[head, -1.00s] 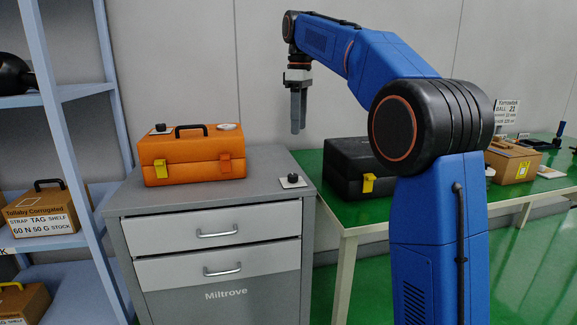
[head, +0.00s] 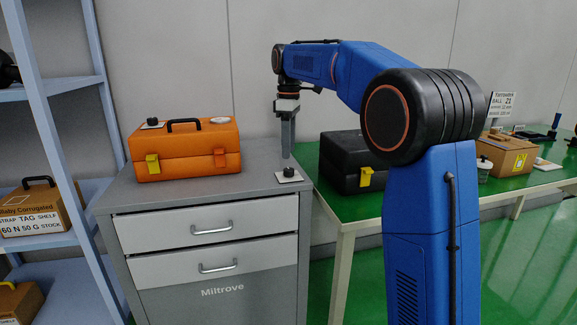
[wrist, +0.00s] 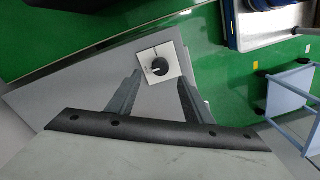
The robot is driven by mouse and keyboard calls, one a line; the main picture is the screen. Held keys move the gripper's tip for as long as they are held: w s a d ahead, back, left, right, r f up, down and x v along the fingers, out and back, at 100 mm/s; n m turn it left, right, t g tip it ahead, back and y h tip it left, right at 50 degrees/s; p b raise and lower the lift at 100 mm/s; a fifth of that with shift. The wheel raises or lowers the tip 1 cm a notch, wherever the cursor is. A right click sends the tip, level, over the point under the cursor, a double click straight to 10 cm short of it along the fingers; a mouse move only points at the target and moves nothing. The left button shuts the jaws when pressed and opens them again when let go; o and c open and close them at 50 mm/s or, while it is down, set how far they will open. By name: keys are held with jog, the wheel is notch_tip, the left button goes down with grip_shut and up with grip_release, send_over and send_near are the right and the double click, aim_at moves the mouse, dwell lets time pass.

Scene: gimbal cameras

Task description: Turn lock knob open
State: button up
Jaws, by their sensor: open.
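The lock knob (head: 288,171) is a small black knob on a white square plate, on the right side of the grey cabinet's top. In the wrist view the knob (wrist: 159,67) shows a white pointer mark and sits just beyond the fingertips, near the middle of the gap. My gripper (head: 286,152) points down above the cabinet top, close to the knob and apart from it. In the wrist view its two fingers (wrist: 161,76) are spread with nothing between them.
An orange toolbox (head: 186,150) stands left of the knob on the cabinet (head: 250,189). A black case (head: 345,158) and a cardboard box (head: 506,155) stand on the green table (head: 440,182) at right. A blue shelf (head: 60,95) stands at left.

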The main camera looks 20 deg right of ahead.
aim_at(288, 169)
notch_tip(288, 169, down, 7)
jog(key=shift+s+r, duration=0.1)
jog(key=shift+r, duration=0.05)
dwell(0.4)
jog(key=c, duration=1.1)
